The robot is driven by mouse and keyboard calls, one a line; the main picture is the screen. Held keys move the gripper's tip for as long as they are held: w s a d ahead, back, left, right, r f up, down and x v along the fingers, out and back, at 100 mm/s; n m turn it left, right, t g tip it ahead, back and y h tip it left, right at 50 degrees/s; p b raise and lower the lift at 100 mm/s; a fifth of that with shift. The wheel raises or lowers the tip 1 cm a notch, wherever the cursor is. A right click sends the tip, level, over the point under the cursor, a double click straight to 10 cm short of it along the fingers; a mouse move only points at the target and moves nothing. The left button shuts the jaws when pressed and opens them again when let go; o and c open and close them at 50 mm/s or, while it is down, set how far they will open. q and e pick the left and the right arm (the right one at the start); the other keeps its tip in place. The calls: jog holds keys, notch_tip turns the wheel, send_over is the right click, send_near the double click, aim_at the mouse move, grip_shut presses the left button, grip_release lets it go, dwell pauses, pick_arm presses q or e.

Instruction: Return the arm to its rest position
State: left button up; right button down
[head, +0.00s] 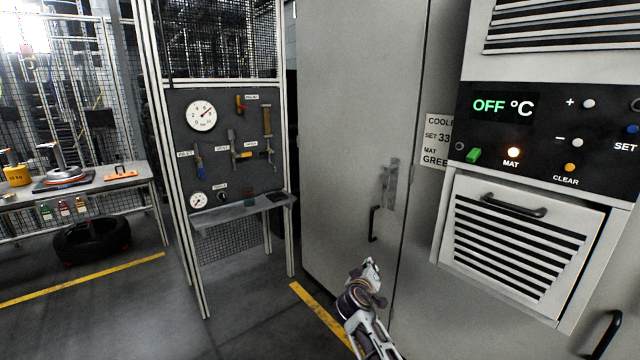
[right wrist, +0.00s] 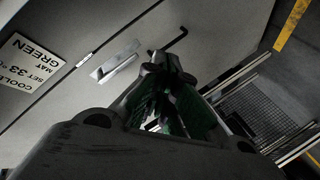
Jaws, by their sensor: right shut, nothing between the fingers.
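My right gripper (head: 371,268) shows in the head view at the lower middle, in front of the grey cabinet door (head: 355,120). It is shut and empty. In the right wrist view its fingers (right wrist: 165,75) come together in front of the cabinet, near the black door handle (right wrist: 172,42). In the head view this handle (head: 373,224) is just above the gripper; I cannot tell whether they touch. My left gripper is out of view.
A control panel (head: 548,140) reads OFF °C, above a slatted drawer (head: 520,245). A gauge board (head: 222,140) with a small shelf (head: 240,210) stands left of the cabinet. A tyre (head: 92,241) lies under the workbench (head: 100,185). The floor at front left is clear.

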jog(key=s+d+f+n+g+y, duration=0.15)
jog(key=s+f, duration=0.55)
jog(key=f, duration=0.8)
jog(key=s+d+f+g+y, duration=0.1)
jog(key=s+d+f+g, duration=0.15)
jog(key=s+f, duration=0.9)
jog(key=s+d+f+g+y, duration=0.2)
jog(key=s+f+g, duration=0.1)
jog(key=f, duration=1.5)
jog(key=s+d+f+g+p, duration=0.1)
jog(key=s+d+f+g, duration=0.1)
jog(key=s+f, duration=0.7)
jog(key=s+d+f+g, duration=0.1)
jog(key=s+d+f, duration=0.35)
jog(key=s, duration=0.85)
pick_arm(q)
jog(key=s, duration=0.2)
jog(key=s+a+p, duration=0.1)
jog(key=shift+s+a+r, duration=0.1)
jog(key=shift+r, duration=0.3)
pick_arm(e)
jog(key=s+d+f+m+g, duration=0.1)
jog(key=s+d+f, duration=0.1)
jog(key=s, duration=0.9)
jog(key=s+d+f+m+g, duration=0.1)
jog(key=s+f, duration=0.3)
jog(key=s, duration=0.8)
jog(key=shift+d+f+g, duration=0.4)
jog(key=shift+d, duration=0.2)
jog(key=shift+m+y, duration=0.25)
